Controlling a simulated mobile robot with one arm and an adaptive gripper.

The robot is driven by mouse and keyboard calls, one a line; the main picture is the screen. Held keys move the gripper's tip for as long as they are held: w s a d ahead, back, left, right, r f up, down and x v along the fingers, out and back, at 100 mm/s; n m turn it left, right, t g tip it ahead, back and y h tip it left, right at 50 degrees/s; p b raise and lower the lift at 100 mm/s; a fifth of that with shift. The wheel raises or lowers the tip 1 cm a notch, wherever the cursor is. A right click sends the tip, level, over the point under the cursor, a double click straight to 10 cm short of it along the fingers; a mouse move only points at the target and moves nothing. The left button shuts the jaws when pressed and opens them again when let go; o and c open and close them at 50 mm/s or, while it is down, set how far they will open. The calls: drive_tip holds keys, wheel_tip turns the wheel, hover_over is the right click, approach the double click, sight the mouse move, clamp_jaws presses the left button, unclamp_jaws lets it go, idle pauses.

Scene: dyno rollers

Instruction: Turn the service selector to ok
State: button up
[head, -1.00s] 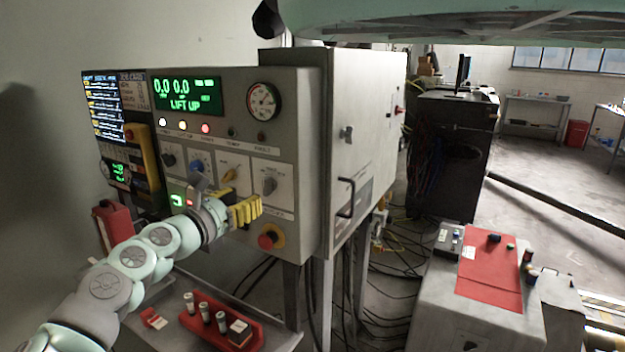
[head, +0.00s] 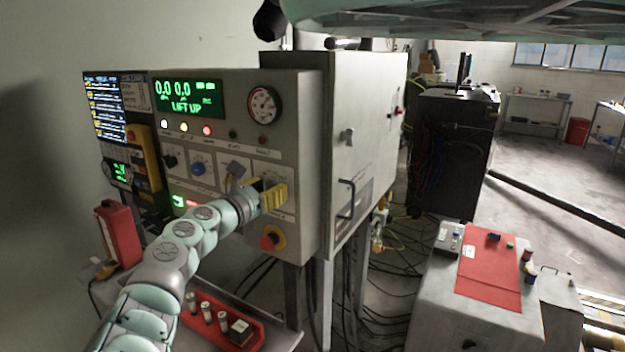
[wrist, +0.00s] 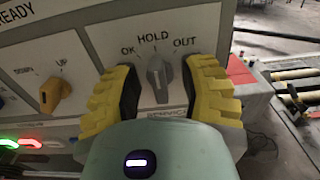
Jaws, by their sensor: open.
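The service selector (wrist: 157,75) is a grey knob on a white plate marked OK, HOLD and OUT, seen in the wrist view. Its upper end points about straight up, at HOLD. My gripper (wrist: 160,92) is open, with one yellow-padded finger on each side of the knob; I cannot tell whether either finger touches it. In the head view my gripper (head: 268,195) is at the right part of the control panel (head: 285,135) and hides the selector.
An orange knob (wrist: 56,95) marked UP and DOWN sits left of the selector. A red stop button (head: 272,238) is just below my gripper in the head view. A red tray (head: 250,338) with small items lies below the panel. The grey cabinet (head: 375,130) stands to the right.

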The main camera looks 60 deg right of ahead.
clamp_jaws()
drive_tip(key=shift+a+f, duration=0.1)
idle(0.5)
